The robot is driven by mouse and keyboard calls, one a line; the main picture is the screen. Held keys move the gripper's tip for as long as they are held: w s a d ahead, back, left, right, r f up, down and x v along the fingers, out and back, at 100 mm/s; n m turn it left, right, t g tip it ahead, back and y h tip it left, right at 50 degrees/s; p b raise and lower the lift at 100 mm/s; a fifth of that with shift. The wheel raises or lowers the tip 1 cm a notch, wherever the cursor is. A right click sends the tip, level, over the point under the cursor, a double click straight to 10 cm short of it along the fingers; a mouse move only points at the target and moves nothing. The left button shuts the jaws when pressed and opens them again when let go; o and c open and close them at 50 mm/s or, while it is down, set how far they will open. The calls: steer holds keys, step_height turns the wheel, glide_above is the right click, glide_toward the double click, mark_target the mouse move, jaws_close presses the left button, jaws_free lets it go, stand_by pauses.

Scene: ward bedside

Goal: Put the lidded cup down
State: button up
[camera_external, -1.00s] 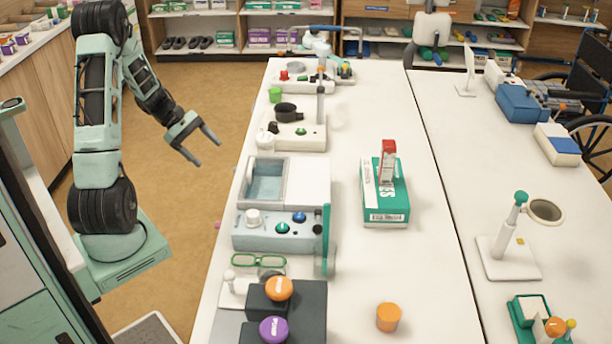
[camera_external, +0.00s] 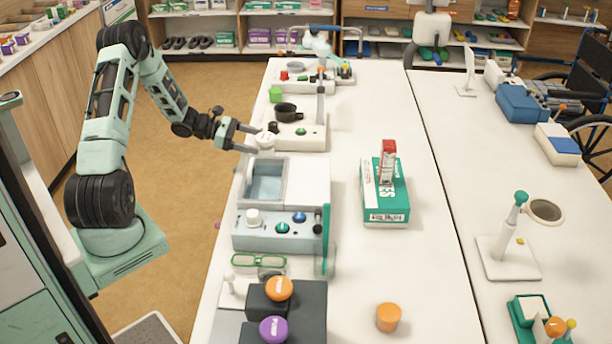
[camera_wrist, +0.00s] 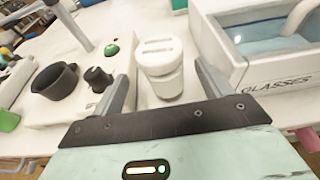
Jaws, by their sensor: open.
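The lidded cup (camera_wrist: 160,62) is white with a white slotted lid. In the wrist view it stands upright on the white table, between the tips of my gripper (camera_wrist: 164,80). The gripper is open, with one finger on each side of the cup and visible gaps beside it. In the external view the cup (camera_external: 265,141) is at the table's left edge, and my gripper (camera_external: 255,139) reaches it from the left. The cup's lower part is hard to see there.
A glasses bath (camera_wrist: 233,62) with water stands just right of the cup in the wrist view. On the left is a white base (camera_wrist: 82,98) with a black cup (camera_wrist: 54,82), a black knob and a green button. A green and white box (camera_external: 385,200) stands mid-table.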

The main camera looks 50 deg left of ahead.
mark_target(271, 144)
steer(key=shift+p+x, duration=0.8)
steer(key=shift+x, duration=2.35)
steer(key=shift+s+d+r, duration=0.1)
steer(key=shift+r, duration=0.05)
steer(key=c, duration=1.3)
steer(key=shift+o, duration=0.2)
steer(key=shift+r, duration=0.15)
